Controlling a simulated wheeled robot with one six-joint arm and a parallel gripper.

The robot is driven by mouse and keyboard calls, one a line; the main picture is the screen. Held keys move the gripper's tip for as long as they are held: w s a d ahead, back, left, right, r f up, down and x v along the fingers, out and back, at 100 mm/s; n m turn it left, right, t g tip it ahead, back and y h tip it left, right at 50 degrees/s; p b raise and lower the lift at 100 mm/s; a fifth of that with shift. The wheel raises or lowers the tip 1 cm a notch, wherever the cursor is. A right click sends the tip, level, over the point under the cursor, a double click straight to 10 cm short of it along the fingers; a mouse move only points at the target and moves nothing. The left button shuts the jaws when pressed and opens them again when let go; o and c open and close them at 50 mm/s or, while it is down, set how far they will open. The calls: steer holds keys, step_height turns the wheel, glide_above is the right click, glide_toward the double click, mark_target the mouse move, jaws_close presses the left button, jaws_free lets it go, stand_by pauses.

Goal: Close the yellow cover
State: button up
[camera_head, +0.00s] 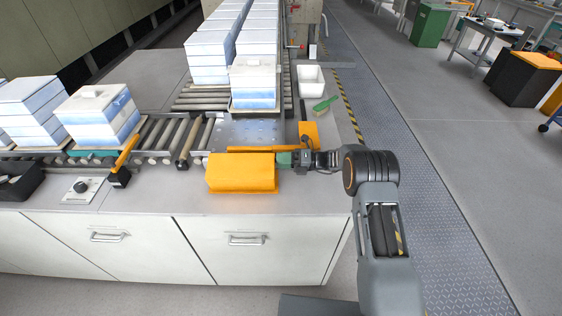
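The yellow cover (240,173) is an orange-yellow, box-like piece on the grey bench top, near its front edge. A thin yellow bar (262,149) runs just behind it, and a smaller yellow block (309,131) lies to the right of the metal plate. My gripper (284,160) reaches in from the right, with its green end at the cover's right side. It looks very close to the cover or touching it; I cannot tell which. Its fingers are too small and partly hidden to show whether they are open or shut.
A roller conveyor (172,135) carries stacks of white-blue blocks (252,82) behind and left. A white bin (310,80) and a green-handled brush (326,103) lie at the back right. A yellow lever (124,155) stands left.

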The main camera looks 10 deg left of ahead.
steer(key=w+d+b, duration=0.1)
steer(key=d+b, duration=0.2)
steer(key=d, duration=1)
steer(key=shift+w+d, duration=0.2)
steer(key=shift+w, duration=0.15)
steer(key=s+r+n+h, duration=0.8)
steer(key=s+r+n, duration=0.2)
steer(key=s+n, duration=0.2)
steer(key=s+d+r+n+t+h, duration=0.1)
steer(key=s+d+n+t+h, duration=0.2)
steer(key=s+n, duration=0.6)
steer(key=s+d+r+n+t+h, duration=0.1)
steer(key=s+d+n+t+h, duration=0.2)
steer(key=s+d+n+h, duration=0.3)
steer(key=s+d+n, duration=0.1)
steer(key=s+n, duration=0.1)
steer(key=n, duration=0.1)
steer(key=shift+s+d+r+t+h, duration=0.15)
steer(key=shift+s+d+t+h, duration=0.15)
steer(key=shift+s+h, duration=0.1)
